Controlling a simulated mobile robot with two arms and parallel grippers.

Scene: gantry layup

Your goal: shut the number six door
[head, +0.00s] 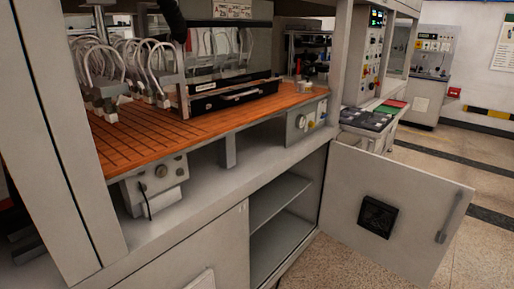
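A grey cabinet door (410,210) stands wide open at the lower right, swung out from the right side of the cabinet opening. It has a black square vent (377,216) and a vertical bar handle (448,217) near its free edge. No number is legible on it, so I cannot tell if it is the number six door. The open compartment shows a grey shelf (275,200) inside. A closed grey door (205,258) is left of the opening, cut off by the lower edge. Neither of my grippers is in view.
Above the cabinet is an orange slotted table (150,138) with several looped white hoses (105,65) and a black case (235,95). A grey upright post (60,130) stands at the left. Speckled floor (480,160) is clear beyond the open door. Control panels (372,60) stand behind.

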